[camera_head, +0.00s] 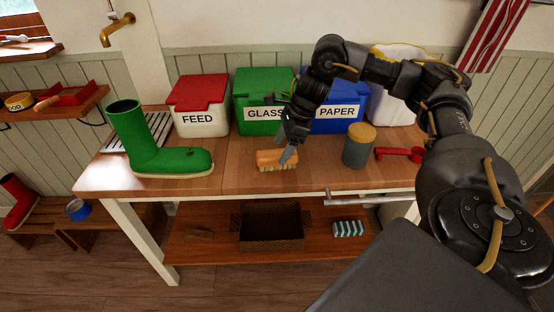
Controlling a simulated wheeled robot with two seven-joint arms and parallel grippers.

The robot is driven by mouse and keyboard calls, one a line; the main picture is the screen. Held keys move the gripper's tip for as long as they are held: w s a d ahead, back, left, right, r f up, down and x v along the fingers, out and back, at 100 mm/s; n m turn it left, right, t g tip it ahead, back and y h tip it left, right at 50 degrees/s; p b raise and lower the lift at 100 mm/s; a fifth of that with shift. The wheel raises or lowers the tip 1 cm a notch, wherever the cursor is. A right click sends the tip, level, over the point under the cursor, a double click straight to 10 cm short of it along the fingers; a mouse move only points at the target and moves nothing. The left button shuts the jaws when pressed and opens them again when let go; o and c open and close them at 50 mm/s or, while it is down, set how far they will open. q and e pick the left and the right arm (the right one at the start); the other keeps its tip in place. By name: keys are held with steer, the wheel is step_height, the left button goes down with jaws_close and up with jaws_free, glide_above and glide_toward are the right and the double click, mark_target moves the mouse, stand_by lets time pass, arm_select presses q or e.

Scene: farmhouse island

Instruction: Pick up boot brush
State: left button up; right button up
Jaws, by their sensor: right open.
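The boot brush (271,160) has a tan wooden block and pale bristles, and lies on the wooden counter (235,180) near its front edge. My right gripper (288,156) points down at the right part of the brush, with a finger overlapping it in the picture. The gripper is open; I cannot tell whether it touches the brush. My left gripper is not in view.
A green boot (150,150) stands left of the brush. A grey canister with a yellow lid (358,147) and a red scoop-like tool (398,154) are to the right. FEED (198,107), GLASS (262,103) and PAPER (338,113) bins stand behind. A basket (270,228) sits below.

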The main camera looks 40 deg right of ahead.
mark_target(278, 153)
steer(key=x, duration=0.2)
steer(key=shift+w+a+f, duration=0.1)
steer(key=shift+a+f, duration=0.15)
steer(key=shift+w+a+f, duration=0.1)
steer(key=shift+a+f, duration=0.05)
steer(key=shift+f, duration=0.35)
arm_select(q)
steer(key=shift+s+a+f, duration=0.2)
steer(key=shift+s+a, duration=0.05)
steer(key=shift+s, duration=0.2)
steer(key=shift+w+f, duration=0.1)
arm_select(e)
steer(key=shift+f, duration=0.2)
steer(key=c, duration=1.1)
